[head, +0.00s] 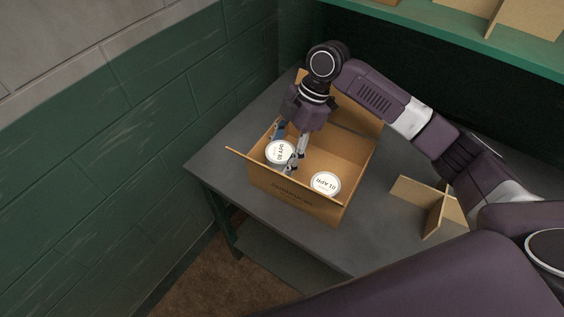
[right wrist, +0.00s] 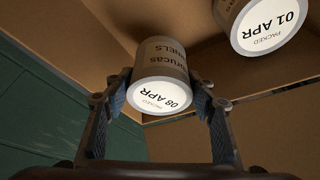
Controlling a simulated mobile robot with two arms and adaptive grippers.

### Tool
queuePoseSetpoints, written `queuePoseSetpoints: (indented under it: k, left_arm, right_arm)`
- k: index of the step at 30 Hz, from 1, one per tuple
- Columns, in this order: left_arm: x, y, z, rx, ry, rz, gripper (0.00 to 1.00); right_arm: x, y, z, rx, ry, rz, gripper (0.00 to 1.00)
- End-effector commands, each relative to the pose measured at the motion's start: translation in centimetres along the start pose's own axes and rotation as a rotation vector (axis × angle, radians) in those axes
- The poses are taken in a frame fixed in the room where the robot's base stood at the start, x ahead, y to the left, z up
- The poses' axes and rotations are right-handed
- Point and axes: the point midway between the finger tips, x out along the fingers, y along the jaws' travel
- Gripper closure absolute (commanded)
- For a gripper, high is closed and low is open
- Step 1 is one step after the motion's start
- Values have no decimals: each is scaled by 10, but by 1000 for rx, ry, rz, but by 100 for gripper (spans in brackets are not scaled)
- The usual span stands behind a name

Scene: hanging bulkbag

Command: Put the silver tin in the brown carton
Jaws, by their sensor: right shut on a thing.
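The brown carton (head: 285,192) stands open on the grey table, with its flaps up. My right gripper (head: 289,150) reaches down into its left part from above. It is shut on a tin (head: 278,152), taken as the silver tin, with a white lid marked 08 APR. In the right wrist view the two fingers pinch this tin (right wrist: 163,72) from both sides; its body looks grey-brown under a printed label. Whether it touches the carton floor I cannot tell. A second tin (head: 326,183), lid marked 01 APR, sits in the carton's right part, apart from the held one. My left gripper is out of view.
A crossed cardboard divider (head: 432,205) stands on the table (head: 225,160) right of the carton. A green wall (head: 120,150) runs along the left. A green shelf (head: 440,38) with cardboard on it overhangs the back right. The table's left corner is bare.

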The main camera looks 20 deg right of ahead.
Motion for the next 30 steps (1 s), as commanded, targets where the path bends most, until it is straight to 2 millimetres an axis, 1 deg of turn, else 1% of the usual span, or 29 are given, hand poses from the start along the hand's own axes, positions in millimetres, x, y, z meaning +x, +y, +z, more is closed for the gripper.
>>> queuePoseSetpoints:
  k: [4, 9, 13, 20, 21, 25, 30]
  left_arm:
    - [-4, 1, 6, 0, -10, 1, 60]
    - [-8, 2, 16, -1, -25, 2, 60]
    - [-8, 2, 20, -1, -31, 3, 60]
    - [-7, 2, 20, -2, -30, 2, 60]
    - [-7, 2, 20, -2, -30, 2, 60]
    - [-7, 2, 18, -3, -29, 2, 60]
    - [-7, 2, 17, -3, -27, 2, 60]
  right_arm:
    - [13, -1, 5, 0, 1, -3, 83]
    - [36, -1, 14, 0, 2, -2, 83]
    - [39, 0, 16, -1, 1, 1, 83]
    - [41, 0, 17, -1, 1, 0, 83]
    - [42, 0, 17, -1, 0, 0, 47]
    - [42, 0, 17, -1, 0, 0, 32]
    - [41, 0, 17, -1, 0, 0, 31]
